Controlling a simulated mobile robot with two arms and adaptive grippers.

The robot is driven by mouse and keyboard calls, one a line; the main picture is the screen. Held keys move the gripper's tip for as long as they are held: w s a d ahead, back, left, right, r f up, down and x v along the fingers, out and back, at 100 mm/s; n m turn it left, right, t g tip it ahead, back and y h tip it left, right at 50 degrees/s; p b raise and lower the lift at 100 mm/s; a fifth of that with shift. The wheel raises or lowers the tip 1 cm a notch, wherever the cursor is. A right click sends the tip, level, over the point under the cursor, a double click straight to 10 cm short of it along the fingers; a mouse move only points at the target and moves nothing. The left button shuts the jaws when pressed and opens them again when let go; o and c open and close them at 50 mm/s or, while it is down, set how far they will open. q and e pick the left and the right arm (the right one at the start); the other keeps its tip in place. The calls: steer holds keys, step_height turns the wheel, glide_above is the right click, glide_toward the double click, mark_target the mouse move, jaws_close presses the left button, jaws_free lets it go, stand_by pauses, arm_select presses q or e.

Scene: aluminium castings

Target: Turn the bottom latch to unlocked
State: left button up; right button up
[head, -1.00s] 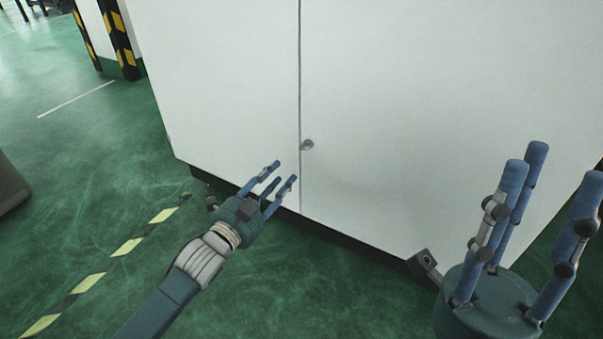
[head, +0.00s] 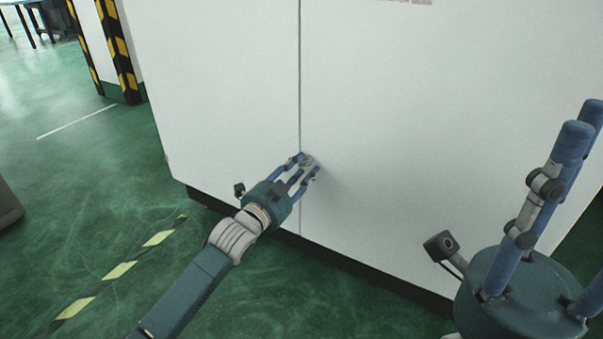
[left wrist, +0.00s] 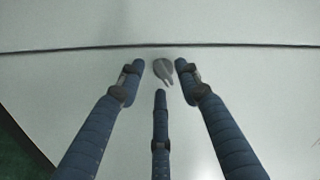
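The bottom latch (head: 307,161) is a small grey metal knob low on the white cabinet, just right of the door seam. It also shows in the left wrist view (left wrist: 163,70), with a second small grey piece beside it. My left gripper (head: 305,165) is at the latch with its blue fingers spread around it. In the left wrist view the fingers (left wrist: 160,75) are apart, with the latch between and just beyond their tips; contact cannot be made out. My right gripper (head: 590,118) is at the right edge with its fingers apart and empty, partly out of frame.
The white cabinet (head: 420,110) fills the middle, with a vertical door seam (head: 300,80) and a dark base. Green floor (head: 90,180) with a yellow-black tape line (head: 120,268) lies to the left. A yellow-black striped post (head: 118,50) stands at the back left.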

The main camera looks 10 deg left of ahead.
arm_select(q)
jaws_close()
steer(key=shift+r, duration=0.1)
